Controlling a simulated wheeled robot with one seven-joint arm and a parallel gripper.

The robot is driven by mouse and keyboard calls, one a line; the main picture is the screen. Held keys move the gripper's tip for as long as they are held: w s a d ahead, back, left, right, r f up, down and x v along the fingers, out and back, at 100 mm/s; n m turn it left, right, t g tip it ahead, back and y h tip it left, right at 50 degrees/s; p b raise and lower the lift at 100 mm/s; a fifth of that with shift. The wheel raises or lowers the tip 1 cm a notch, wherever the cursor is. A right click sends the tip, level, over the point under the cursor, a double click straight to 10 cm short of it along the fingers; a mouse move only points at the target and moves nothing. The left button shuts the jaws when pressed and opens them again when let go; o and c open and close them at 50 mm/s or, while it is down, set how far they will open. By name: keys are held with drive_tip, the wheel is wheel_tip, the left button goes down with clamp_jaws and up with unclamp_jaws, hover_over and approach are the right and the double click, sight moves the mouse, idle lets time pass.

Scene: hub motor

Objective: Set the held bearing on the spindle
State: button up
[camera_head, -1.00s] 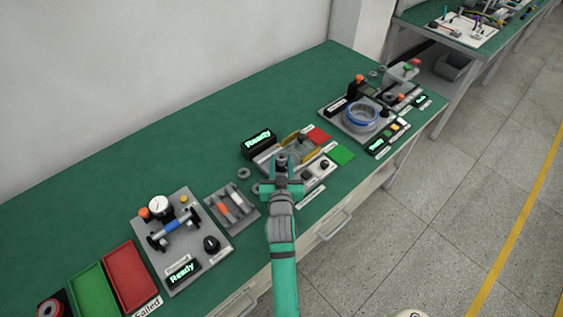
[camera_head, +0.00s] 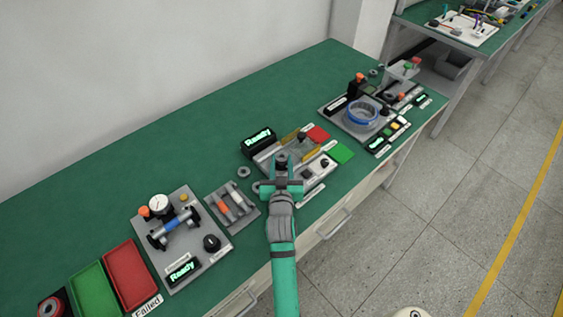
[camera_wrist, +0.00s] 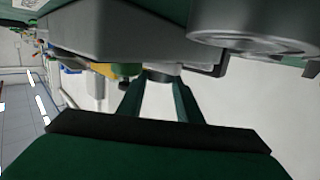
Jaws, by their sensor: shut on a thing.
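My gripper (camera_head: 281,168) is over the fixture near the front edge of the bench. In the wrist view its two green fingers (camera_wrist: 160,84) are shut on a dark, round bearing (camera_wrist: 160,75), of which only a narrow edge shows. The bearing also shows as a small dark grey piece (camera_head: 281,158) at the fingertips in the head view. I cannot pick out the spindle in either view; my gripper covers part of the fixture. I cannot tell whether the bearing touches anything below.
A loose grey ring (camera_head: 243,171) lies left of my gripper. A lit Ready display (camera_head: 258,143) stands behind it, and red (camera_head: 318,134) and green (camera_head: 342,153) pads lie to the right. A rack of parts (camera_head: 232,205) is close on the left. A large grey cylinder (camera_wrist: 255,22) fills the wrist view's upper right.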

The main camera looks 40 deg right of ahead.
idle(0.3)
drive_tip(key=o, duration=1.1)
drive_tip(key=shift+o, duration=0.9)
drive_tip(key=shift+o, duration=1.2)
drive_tip(key=shift+r, duration=0.15)
wheel_tip(320, 180, up, 7)
